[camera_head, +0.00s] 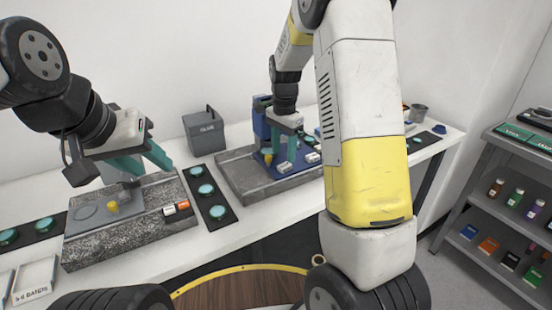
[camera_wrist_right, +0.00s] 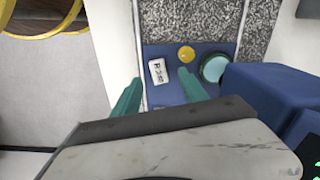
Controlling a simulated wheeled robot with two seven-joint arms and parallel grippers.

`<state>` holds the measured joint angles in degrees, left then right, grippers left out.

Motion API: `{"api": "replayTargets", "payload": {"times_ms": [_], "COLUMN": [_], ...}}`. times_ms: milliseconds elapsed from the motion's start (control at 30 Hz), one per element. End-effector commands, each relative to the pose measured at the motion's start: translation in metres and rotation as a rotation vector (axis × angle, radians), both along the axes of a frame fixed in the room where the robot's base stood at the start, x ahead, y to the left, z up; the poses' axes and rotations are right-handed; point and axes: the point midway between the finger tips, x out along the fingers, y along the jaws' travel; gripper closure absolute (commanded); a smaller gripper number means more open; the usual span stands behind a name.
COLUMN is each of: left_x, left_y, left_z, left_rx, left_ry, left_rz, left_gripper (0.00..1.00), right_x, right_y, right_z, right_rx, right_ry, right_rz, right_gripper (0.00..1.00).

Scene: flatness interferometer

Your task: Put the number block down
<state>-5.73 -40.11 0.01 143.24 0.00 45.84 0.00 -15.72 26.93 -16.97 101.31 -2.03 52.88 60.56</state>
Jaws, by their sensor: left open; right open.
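A small white number block (camera_wrist_right: 158,71) with dark marks lies on a blue plate (camera_wrist_right: 155,97) in the right wrist view, beside a yellow knob (camera_wrist_right: 186,53). A white block also shows on the blue plate in the head view (camera_head: 285,167). My right gripper (camera_wrist_right: 160,90) is open, its teal fingers spread on either side of the block's near end, with gaps showing. In the head view my right gripper (camera_head: 285,135) is over the blue instrument. My left gripper (camera_head: 150,157) is open and empty above the left granite base (camera_head: 90,250).
The left base carries a grey plate with a yellow knob (camera_head: 112,207), plus white and orange blocks (camera_head: 183,204). A black strip with teal discs (camera_head: 212,205) lies between the bases. A grey box (camera_head: 204,132) stands behind. A shelf (camera_head: 490,210) with small bottles is at right.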

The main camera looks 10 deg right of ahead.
Motion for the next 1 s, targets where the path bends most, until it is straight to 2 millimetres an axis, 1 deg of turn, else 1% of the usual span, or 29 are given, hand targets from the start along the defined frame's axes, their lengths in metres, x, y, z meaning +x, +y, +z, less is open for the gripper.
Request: {"api": "replayTargets", "payload": {"times_ms": [100, 200, 300, 567, 667, 700, 833, 1000], "left_x": [0.000, 0.000, 0.000, 0.000, 0.000, 0.000, 0.000, 0.000], "left_y": [0.000, 0.000, 0.000, 0.000, 0.000, 0.000, 0.000, 0.000], "left_z": [0.000, 0.000, 0.000, 0.000, 0.000, 0.000, 0.000, 0.000], "left_rx": [0.000, 0.000, 0.000, 0.000, 0.000, 0.000, 0.000, 0.000], "left_ry": [0.000, 0.000, 0.000, 0.000, 0.000, 0.000, 0.000, 0.000], "left_rz": [0.000, 0.000, 0.000, 0.000, 0.000, 0.000, 0.000, 0.000], "left_gripper": [0.58, 0.58, 0.58, 0.58, 0.58, 0.58, 0.58, 0.58], "right_x": [-0.001, -0.001, -0.001, 0.000, 0.000, 0.000, 0.000, 0.000], "right_y": [-0.004, -0.004, -0.004, -0.004, -0.004, -0.004, -0.004, -0.004], "right_z": [-0.019, -0.033, -0.042, -0.045, -0.044, -0.044, -0.044, -0.044], "right_rx": [0.000, 0.000, 0.001, 0.001, 0.001, 0.001, 0.001, 0.001], "right_ry": [0.004, 0.004, 0.003, 0.000, 0.000, 0.000, 0.000, 0.000], "right_rz": [-0.001, 0.000, 0.000, 0.001, 0.001, 0.001, 0.001, 0.001], "right_gripper": [0.49, 0.49, 0.49, 0.49, 0.67, 0.75, 1.00, 1.00]}}
